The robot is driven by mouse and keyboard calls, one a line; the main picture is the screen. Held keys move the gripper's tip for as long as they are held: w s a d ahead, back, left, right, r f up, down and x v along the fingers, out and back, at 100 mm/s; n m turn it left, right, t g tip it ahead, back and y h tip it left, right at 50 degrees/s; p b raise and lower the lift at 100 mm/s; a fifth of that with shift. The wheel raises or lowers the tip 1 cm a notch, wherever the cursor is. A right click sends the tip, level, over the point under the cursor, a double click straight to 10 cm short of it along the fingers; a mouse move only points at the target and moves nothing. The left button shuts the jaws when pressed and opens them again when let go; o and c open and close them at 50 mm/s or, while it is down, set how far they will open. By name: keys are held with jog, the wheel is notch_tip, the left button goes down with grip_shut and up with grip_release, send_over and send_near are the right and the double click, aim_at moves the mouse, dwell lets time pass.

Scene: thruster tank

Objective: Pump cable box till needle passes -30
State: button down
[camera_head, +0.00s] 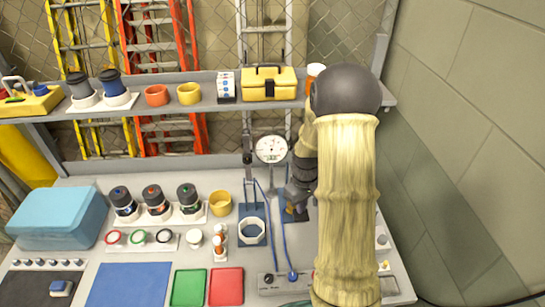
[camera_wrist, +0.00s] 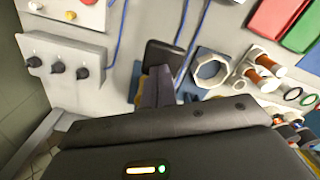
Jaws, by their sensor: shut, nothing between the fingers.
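A round white dial gauge (camera_head: 271,149) stands on a thin post at the back of the bench; its needle reading is too small to tell. A blue cable or hose (camera_head: 284,245) runs along the bench to a small box with a black knob and a blue fitting (camera_head: 292,277) at the front. I cannot tell which part is the cable box. My gripper (camera_head: 293,207) points down at a blue base right of the white hexagonal ring (camera_head: 251,230). In the wrist view my shut, empty fingers (camera_wrist: 158,75) are over a black pad (camera_wrist: 164,54); contact is unclear.
Black-capped jars (camera_head: 155,202) and a yellow cup (camera_head: 220,203) stand to the left. Green (camera_head: 188,287) and red (camera_head: 226,287) trays lie in front. A shelf with a yellow toolbox (camera_head: 269,84) spans the back. A grey box with black knobs (camera_wrist: 60,66) shows in the wrist view.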

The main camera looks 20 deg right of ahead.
notch_tip(320, 180, up, 7)
jog(key=p, duration=0.4)
jog(key=shift+f+p, duration=0.1)
jog(key=shift+p, duration=0.25)
jog(key=shift+f, duration=0.15)
notch_tip(320, 180, down, 13)
jog(key=b, duration=1)
notch_tip(320, 180, up, 13)
jog(key=p, duration=1.1)
